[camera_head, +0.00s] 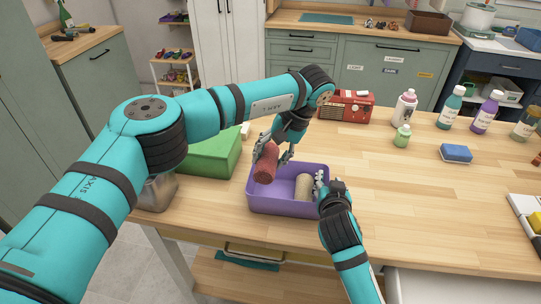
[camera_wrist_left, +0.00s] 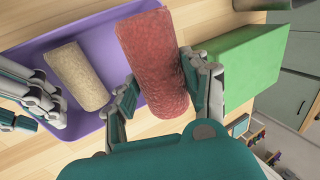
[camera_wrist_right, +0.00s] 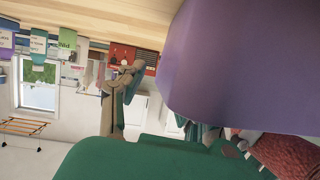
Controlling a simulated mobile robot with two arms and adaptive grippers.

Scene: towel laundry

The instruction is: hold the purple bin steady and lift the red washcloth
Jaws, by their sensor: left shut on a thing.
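The red washcloth (camera_head: 265,166) is a rolled cylinder, held tilted at the left end of the purple bin (camera_head: 288,208), and looks raised above its rim. My left gripper (camera_head: 280,151) is shut on it; in the left wrist view the fingers press both sides of the red roll (camera_wrist_left: 155,62). My right gripper (camera_head: 325,189) is at the bin's right wall, with fingers at the rim. In the right wrist view the purple wall (camera_wrist_right: 240,70) fills much of the picture and hides most of the fingers, so their closure is unclear.
A beige rolled cloth (camera_head: 303,187) lies in the bin. A green box (camera_head: 212,155) stands close on the left, with a metal container (camera_head: 157,192) beside it. A red radio (camera_head: 347,107), bottles (camera_head: 404,108) and a blue sponge (camera_head: 456,153) stand further back. The table's right middle is clear.

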